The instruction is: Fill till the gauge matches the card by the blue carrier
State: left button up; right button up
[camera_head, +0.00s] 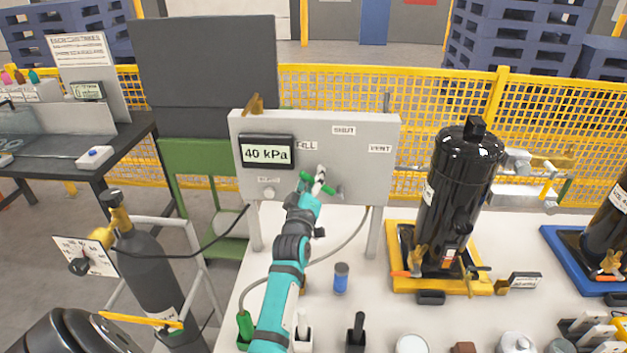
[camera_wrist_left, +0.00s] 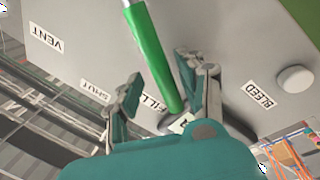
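The grey panel (camera_head: 375,182) carries a gauge (camera_head: 267,153) reading 40 kPa and the labels FILL, SHUT, VENT and BLEED. A green-gripped lever (camera_head: 329,189) is on its face; in the wrist view the green grip (camera_wrist_left: 155,62) has its free end by the FILL label. My left gripper (camera_wrist_left: 158,92) is at the lever, its fingers apart on either side of the grip, with a visible gap. It also shows in the head view (camera_head: 315,187). The blue carrier (camera_head: 560,250) stands at the right edge with a black cylinder (camera_head: 605,225). A small card (camera_head: 525,281) stands left of it, its text too small to read surely.
A yellow carrier (camera_head: 403,238) holds a tall black compressor (camera_head: 458,190) right of the panel. A blue-labelled can (camera_head: 341,278) and tools stand on the white table. A gas cylinder (camera_head: 147,265) with a hose is at left. Yellow mesh fencing runs behind.

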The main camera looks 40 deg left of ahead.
pick_arm(q)
jog(key=v, duration=0.7)
jog(key=shift+s, duration=0.2)
jog(key=shift+d+f, duration=0.1)
jog(key=shift+d, duration=0.05)
jog(key=shift+c, duration=0.4)
